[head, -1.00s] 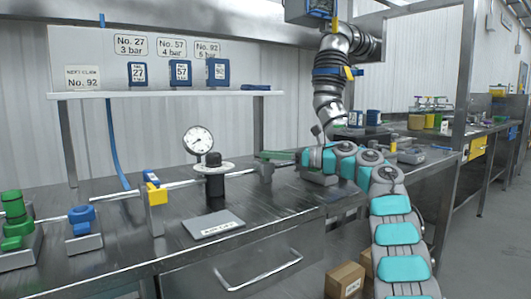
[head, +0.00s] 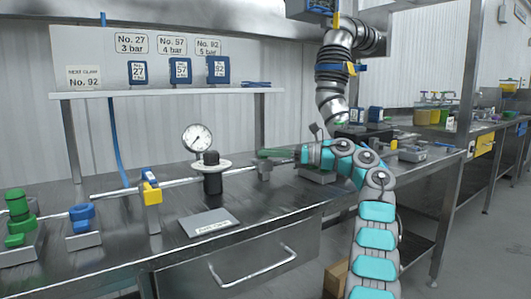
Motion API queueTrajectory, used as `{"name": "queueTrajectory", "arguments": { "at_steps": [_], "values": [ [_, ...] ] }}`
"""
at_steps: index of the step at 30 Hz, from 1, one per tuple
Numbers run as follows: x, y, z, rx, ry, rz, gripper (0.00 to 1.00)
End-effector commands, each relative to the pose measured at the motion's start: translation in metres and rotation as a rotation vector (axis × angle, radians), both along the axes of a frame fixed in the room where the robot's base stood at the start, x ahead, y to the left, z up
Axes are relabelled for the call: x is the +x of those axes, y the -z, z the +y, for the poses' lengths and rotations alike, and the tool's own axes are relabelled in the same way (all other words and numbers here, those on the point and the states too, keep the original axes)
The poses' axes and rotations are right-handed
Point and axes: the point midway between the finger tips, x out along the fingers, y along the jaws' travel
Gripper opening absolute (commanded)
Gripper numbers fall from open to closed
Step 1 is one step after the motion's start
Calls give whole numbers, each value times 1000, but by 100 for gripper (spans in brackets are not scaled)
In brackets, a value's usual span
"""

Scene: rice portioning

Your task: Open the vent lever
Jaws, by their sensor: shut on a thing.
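A green lever (head: 275,153) lies almost level above a grey block (head: 264,170) on the pipe line, at the middle of the head view. I take it for the vent lever. My gripper (head: 300,155) comes in from the right and is shut at the lever's right end. The fingertips are small here, so the exact hold is hard to see. A round pressure gauge (head: 198,138) stands left of the lever, behind a black-topped post with a pale disc (head: 211,165).
A yellow-and-blue valve (head: 151,187), a blue valve (head: 82,214) and a green fitting (head: 18,212) stand along the bench's left. A grey plate (head: 209,222) lies in front. Blue numbered blocks (head: 181,69) sit on the shelf (head: 170,93). A corrugated hose (head: 331,85) hangs behind my arm.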

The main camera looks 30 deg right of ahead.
Motion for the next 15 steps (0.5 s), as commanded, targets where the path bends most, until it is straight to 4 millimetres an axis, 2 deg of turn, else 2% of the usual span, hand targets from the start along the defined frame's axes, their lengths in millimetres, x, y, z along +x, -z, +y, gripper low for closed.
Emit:
{"name": "queueTrajectory", "arguments": {
  "at_steps": [12,13,15],
  "values": [
    [0,-1,0,0,1,-1,0],
    [0,-1,0,0,1,-1,26],
    [0,-1,0,0,1,-1,34]
  ]
}}
